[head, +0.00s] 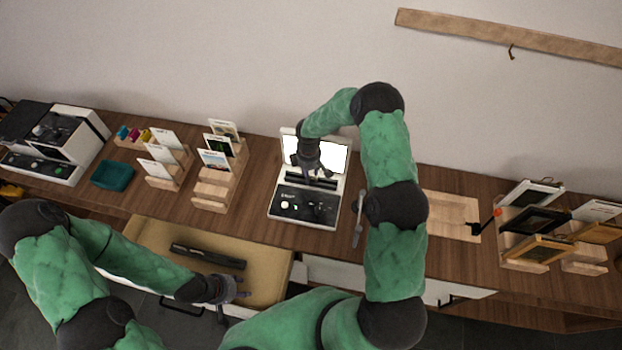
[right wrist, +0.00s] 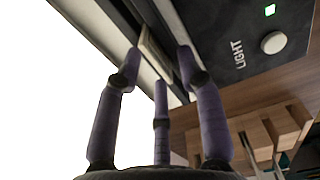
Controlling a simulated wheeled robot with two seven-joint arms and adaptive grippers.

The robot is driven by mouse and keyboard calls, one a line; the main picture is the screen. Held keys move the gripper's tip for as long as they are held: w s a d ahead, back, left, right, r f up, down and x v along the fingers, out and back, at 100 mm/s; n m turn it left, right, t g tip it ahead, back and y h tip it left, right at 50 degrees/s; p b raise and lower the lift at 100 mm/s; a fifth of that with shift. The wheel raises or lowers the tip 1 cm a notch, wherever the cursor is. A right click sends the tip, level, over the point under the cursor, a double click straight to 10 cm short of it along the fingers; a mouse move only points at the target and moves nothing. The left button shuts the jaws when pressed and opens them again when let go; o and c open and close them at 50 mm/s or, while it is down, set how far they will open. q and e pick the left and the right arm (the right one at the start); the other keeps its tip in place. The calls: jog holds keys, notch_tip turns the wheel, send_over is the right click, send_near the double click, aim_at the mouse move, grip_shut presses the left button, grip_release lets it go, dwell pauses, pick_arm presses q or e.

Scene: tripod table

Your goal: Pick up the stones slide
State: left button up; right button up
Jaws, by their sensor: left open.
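The stones slide cannot be told by its picture here. In the right wrist view a small pale framed piece (right wrist: 152,52), perhaps a slide, sits at a dark slot of the light device; its face is hidden. My right gripper (right wrist: 160,65) is around it, its fingers spread with gaps between them. In the head view my right gripper (head: 317,176) reaches down to the white light device (head: 306,219) with a bright screen; its fingertips are small there. My left gripper (head: 232,290) is open and empty over the front edge of the drawer.
An open drawer (head: 155,240) holds a dark elongated object (head: 208,256). Wooden racks with cards (head: 212,188) stand left of the device, with a teal tray (head: 112,176) farther left. Framed pictures on stands (head: 541,220) are at right. A wooden tray (head: 450,208) lies between.

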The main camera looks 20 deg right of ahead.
grip_shut()
jog(key=shift+r, duration=0.1)
